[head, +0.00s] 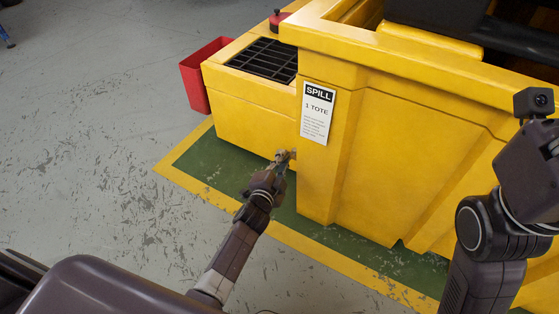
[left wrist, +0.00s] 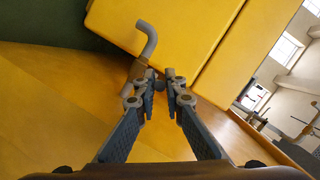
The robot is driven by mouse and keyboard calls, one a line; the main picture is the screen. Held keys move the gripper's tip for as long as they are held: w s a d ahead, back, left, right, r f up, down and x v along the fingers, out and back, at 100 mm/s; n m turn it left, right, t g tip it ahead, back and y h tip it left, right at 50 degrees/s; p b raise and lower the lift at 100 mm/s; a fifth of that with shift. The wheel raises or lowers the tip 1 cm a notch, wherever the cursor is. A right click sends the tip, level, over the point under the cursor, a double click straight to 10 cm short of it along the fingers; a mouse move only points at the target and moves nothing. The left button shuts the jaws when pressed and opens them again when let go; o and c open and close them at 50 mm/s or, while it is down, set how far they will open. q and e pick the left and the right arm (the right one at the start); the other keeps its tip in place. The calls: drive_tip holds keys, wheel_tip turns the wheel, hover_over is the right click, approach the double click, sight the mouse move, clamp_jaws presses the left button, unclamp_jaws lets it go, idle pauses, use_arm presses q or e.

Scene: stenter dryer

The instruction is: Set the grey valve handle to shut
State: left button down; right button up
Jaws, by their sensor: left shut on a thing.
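The valve sits low on the yellow spill tote (head: 250,116), by the inner corner next to the taller section. In the left wrist view a grey bent pipe (left wrist: 149,38) rises from a brownish valve body (left wrist: 136,72). My left gripper (head: 286,156) is at the valve; in the left wrist view its fingertips (left wrist: 164,79) are close together beside the valve body. It is shut on the grey valve handle (left wrist: 160,85), which is mostly hidden between the fingers. I cannot tell the handle's exact angle. My right arm is at the right, its gripper out of view.
A black grate (head: 265,60) tops the low section. A red bin (head: 203,75) stands behind it at the left. A spill label (head: 317,112) is on the yellow wall close above my gripper. Green floor marking with a yellow border surrounds the tote; grey floor at left is clear.

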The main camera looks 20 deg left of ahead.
idle(0.4)
use_arm(q)
drive_tip(key=c, duration=2)
unclamp_jaws()
drive_tip(key=v, duration=1.2)
drive_tip(key=shift+d, duration=0.1)
drive_tip(key=shift+c, duration=0.2)
